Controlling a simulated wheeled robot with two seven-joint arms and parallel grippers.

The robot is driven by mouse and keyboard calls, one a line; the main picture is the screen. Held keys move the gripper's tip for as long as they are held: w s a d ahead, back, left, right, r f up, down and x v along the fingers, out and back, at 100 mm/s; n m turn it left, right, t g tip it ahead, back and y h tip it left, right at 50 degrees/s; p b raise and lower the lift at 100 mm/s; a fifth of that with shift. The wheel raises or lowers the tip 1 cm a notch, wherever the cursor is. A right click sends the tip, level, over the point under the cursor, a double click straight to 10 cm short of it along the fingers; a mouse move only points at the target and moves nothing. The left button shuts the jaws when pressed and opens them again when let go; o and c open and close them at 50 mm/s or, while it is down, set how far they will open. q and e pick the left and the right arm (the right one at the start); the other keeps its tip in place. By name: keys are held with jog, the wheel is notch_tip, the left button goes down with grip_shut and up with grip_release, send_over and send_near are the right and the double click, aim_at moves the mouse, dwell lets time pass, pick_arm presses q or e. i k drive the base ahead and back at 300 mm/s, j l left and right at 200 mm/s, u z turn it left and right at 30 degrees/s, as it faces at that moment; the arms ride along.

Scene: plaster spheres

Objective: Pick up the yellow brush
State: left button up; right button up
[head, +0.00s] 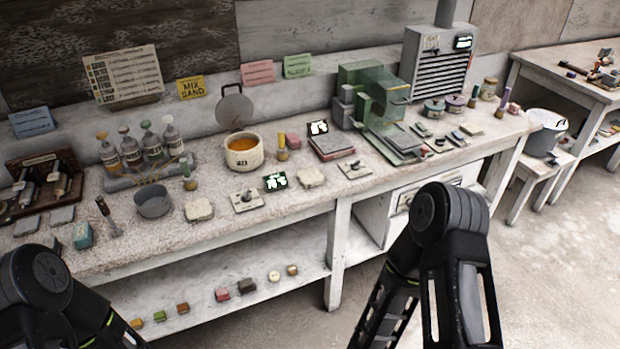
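A small upright item with a yellow handle (282,141), which looks like the yellow brush, stands on the workbench just right of the white pot with orange contents (244,158). Its bristles cannot be made out at this size. Parts of my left arm show at the lower left and parts of my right arm at the lower middle right. Both are in front of the bench, apart from the yellow item. Neither gripper's fingertips can be seen.
The long workbench (120,246) is crowded with a grey bowl (153,202), several bottles (130,152), pale blocks (199,210) and a green transparent machine (385,100). A lower shelf (225,308) holds small coloured blocks. Open floor (560,260) lies at the right.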

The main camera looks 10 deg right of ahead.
aim_at(282, 155)
jog(key=l+u, duration=0.2)
jog(key=u, duration=0.9)
jog(key=k+l+u, duration=0.1)
jog(key=l+u, duration=0.15)
jog(key=l, duration=0.2)
jog(key=k+l+u, duration=0.1)
jog(key=l+u, duration=0.2)
jog(key=l, duration=0.15)
jog(key=k+l+u, duration=0.25)
jog(key=l, duration=0.15)
jog(key=k+l+u, duration=0.1)
jog(key=l+u, duration=0.2)
jog(key=k+l, duration=0.35)
jog(key=l, duration=0.3)
jog(key=k+l, duration=0.2)
jog(key=l+u, duration=0.05)
jog(key=l, duration=0.05)
